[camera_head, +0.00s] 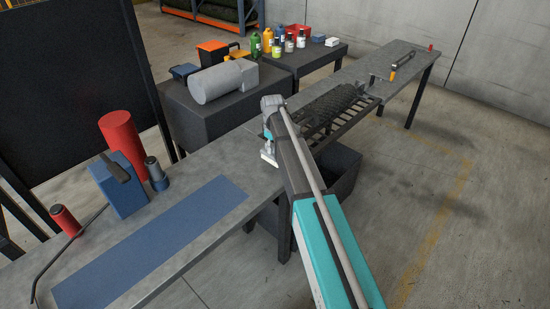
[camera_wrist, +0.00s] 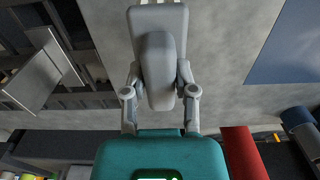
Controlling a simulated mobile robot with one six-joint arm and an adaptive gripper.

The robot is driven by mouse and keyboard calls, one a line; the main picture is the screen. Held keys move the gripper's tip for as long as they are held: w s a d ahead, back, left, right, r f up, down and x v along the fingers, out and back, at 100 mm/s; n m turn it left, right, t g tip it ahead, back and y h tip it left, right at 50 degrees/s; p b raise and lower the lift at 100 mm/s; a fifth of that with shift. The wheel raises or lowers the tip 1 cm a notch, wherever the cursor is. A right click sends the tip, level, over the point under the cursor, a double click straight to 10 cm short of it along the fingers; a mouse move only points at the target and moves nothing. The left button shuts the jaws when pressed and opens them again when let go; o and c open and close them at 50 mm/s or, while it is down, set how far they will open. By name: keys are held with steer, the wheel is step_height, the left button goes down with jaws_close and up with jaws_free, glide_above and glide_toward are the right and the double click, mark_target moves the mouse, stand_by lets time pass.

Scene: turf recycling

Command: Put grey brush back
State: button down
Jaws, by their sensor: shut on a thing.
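The grey brush (camera_wrist: 157,62) is held between the fingers of my gripper (camera_wrist: 158,85) in the wrist view, with its broad head away from the palm and pale bristles at the top edge. In the head view my gripper (camera_head: 268,132) points down over the long grey table, left of the dark grate. The brush's pale lower end (camera_head: 268,157) shows just above or on the tabletop; I cannot tell if it touches.
A blue mat (camera_head: 160,240) lies on the near table. Behind it stand a red cylinder (camera_head: 121,140), a blue box (camera_head: 121,188) and small canisters. A slatted grate (camera_head: 335,112) with dark turf is to the right. Bare tabletop lies between mat and gripper.

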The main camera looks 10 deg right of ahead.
mark_target(274, 153)
stand_by(0.4)
steer(key=shift+w+d+f+b, duration=0.15)
steer(key=shift+w+f+b, duration=0.15)
steer(key=shift+f+b, duration=0.15)
steer(key=shift+w+f+b, duration=0.15)
steer(key=shift+f+b, duration=0.5)
steer(key=shift+f, duration=0.1)
steer(key=shift+f+b, duration=0.9)
steer(key=shift+f, duration=0.15)
steer(key=shift+c, duration=2)
jaws_free()
steer(key=shift+r, duration=0.3)
step_height(274, 153, up, 12)
steer(key=p, duration=1.2)
steer(key=shift+f, duration=0.1)
